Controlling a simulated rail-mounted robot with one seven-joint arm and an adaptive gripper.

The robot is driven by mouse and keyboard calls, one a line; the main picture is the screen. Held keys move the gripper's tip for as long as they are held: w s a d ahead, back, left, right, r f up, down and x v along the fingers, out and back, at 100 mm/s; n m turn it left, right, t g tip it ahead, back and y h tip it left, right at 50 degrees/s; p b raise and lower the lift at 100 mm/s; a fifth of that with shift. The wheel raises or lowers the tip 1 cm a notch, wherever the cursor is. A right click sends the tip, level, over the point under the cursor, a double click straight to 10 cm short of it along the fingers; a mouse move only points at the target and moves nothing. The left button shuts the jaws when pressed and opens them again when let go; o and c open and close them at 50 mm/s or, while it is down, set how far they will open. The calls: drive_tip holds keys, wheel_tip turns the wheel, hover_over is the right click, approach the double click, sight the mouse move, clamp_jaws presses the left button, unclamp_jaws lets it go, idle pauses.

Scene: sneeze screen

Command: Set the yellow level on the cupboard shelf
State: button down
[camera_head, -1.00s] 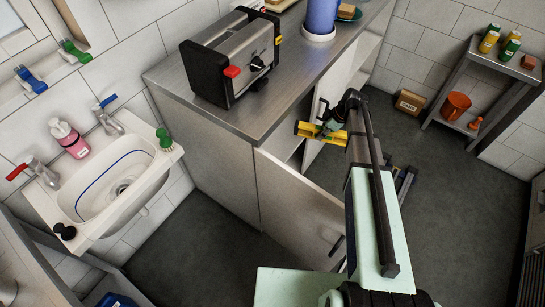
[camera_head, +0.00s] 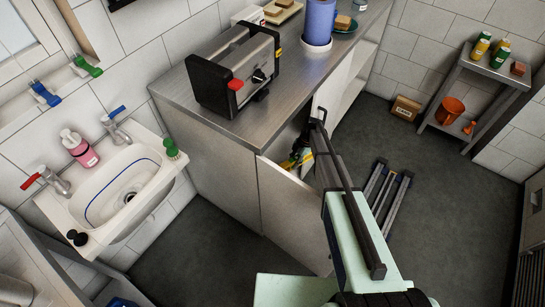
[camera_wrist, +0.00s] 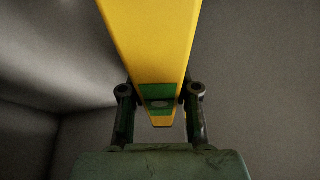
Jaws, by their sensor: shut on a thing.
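The yellow level (camera_wrist: 150,45) fills the upper middle of the wrist view, with a green section and a vial near its end. My gripper (camera_wrist: 160,112) is shut on it, one finger on each side. In the head view my gripper (camera_head: 300,155) reaches into the opening of the cupboard (camera_head: 212,175) under the metal counter, and only a little of the level (camera_head: 308,161) shows there. The cupboard door (camera_head: 295,220) stands open in front. The shelf inside is mostly hidden, and I cannot tell whether the level touches it.
A toaster (camera_head: 235,75) and a blue cylinder (camera_head: 320,22) stand on the counter above. A sink (camera_head: 130,185) is at the left. Dark rails (camera_head: 390,195) lie on the floor right of my arm. A small rack (camera_head: 490,75) stands at the back right.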

drive_tip(key=w+a+p, duration=0.1)
drive_tip(key=a, duration=0.2)
drive_tip(key=w+a+p, duration=0.1)
drive_tip(key=a, duration=0.2)
drive_tip(key=w+a+p, duration=0.1)
drive_tip(key=a+p, duration=0.1)
drive_tip(key=a, duration=0.1)
drive_tip(key=shift+w+a, duration=0.2)
drive_tip(key=shift+a, duration=0.2)
drive_tip(key=shift+w+a+r+p, duration=0.1)
drive_tip(key=shift+w+a+p, duration=0.1)
drive_tip(key=shift+a+p, duration=0.25)
wheel_tip(320, 180, down, 3)
drive_tip(key=shift+d+f+p, duration=0.1)
drive_tip(key=shift+f+p, duration=0.05)
drive_tip(key=shift+p, duration=0.95)
drive_tip(key=shift+s+f, duration=0.1)
drive_tip(key=shift+f, duration=0.1)
drive_tip(key=shift+f+b, duration=0.15)
drive_tip(key=shift+b, duration=0.2)
drive_tip(key=c, duration=0.8)
unclamp_jaws()
drive_tip(key=shift+c, duration=0.2)
